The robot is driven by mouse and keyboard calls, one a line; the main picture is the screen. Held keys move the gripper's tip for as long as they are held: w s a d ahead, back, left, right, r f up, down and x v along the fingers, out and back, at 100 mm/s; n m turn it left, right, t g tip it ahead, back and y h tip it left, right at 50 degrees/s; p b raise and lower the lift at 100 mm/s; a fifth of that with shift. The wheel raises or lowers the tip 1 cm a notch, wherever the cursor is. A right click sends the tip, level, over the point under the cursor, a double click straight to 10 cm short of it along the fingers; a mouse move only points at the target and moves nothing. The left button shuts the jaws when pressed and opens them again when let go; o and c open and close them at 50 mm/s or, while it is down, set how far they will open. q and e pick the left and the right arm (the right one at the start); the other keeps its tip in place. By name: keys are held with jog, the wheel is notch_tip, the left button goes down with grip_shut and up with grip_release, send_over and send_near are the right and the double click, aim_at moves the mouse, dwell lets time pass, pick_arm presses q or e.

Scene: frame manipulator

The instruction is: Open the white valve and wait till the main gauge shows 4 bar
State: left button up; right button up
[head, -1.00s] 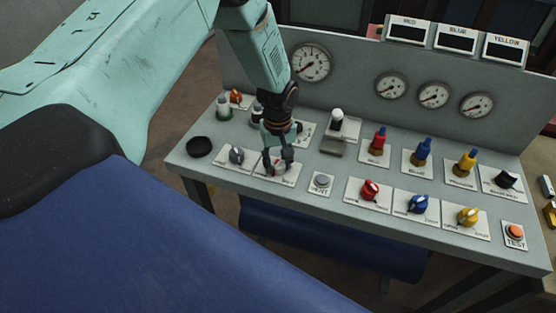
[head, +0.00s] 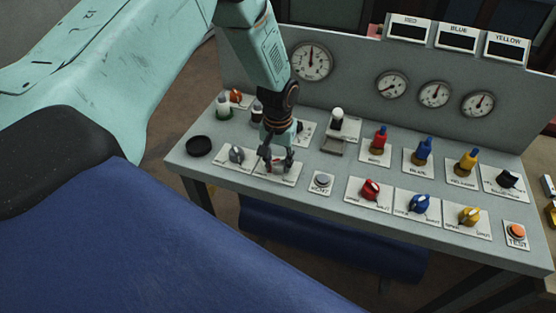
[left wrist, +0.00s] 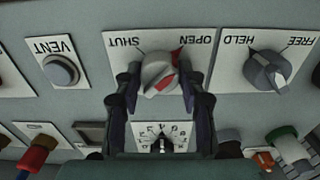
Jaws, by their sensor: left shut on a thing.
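The white valve (left wrist: 157,72) is a pale round knob with red marks on a plate lettered SHUT and OPEN, upside down in the left wrist view. A red mark on it lies on the OPEN side. My left gripper (head: 275,163) is shut on this knob, its fingers on both sides; it also shows in the left wrist view (left wrist: 159,95). The main gauge (head: 311,61) is the large dial at the panel's left; its needle points about straight up. Its numbers are too small to read. My right gripper is out of view.
A grey knob (head: 237,154) on a HELD/FREE plate sits left of the valve, and the VENT button (head: 321,180) right of it. Red, blue and yellow knobs stand farther right. Three smaller gauges, including the leftmost (head: 391,85), line the back panel.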

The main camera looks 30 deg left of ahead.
aim_at(278, 160)
pick_arm(q)
jog(key=shift+s, duration=0.1)
dwell(0.3)
jog(key=o, duration=1.2)
notch_tip(278, 160, up, 12)
